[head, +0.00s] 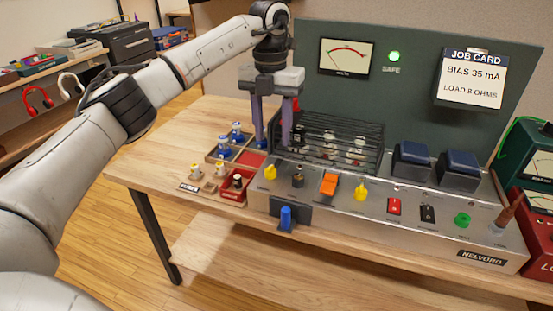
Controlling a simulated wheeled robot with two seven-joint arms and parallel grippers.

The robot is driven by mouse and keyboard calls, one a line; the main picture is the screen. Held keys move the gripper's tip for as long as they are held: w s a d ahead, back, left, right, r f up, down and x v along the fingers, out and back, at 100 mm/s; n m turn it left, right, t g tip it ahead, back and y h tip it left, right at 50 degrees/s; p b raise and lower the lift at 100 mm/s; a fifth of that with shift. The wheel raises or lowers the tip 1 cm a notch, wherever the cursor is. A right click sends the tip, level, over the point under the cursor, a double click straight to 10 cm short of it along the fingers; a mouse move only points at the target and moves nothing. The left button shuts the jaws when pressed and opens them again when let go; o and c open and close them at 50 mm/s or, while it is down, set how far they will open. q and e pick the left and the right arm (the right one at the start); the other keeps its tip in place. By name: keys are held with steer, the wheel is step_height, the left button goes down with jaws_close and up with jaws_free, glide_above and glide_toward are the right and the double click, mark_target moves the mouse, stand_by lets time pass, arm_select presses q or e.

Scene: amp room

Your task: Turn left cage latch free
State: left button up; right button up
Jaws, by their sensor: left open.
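The black wire cage (340,148) sits on the left part of the metal amplifier chassis (395,232), with pale tube-like parts inside. A yellow turn piece (270,172) on the chassis below the cage's left end looks like the left cage latch. A matching yellow piece (360,191) stands below the right end. My left gripper (274,145) points down at the cage's left end, fingers apart and nothing visible between them. Its fingertips are above and behind the left yellow piece, apart from it in the picture. The fingers cover the cage's left corner. My right gripper is out of view.
An orange switch (328,184) and a dark knob (297,180) stand between the yellow pieces. A blue-handled part (286,218) projects at the chassis front. Trays with small tubes (233,187) lie left of the chassis. A green panel (420,50) rises behind.

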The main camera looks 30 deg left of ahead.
mark_target(270, 167)
arm_select(q)
steer(key=f, duration=0.9)
steer(key=shift+s+a+f, duration=0.15)
steer(key=shift+a+f, duration=0.2)
jaws_close()
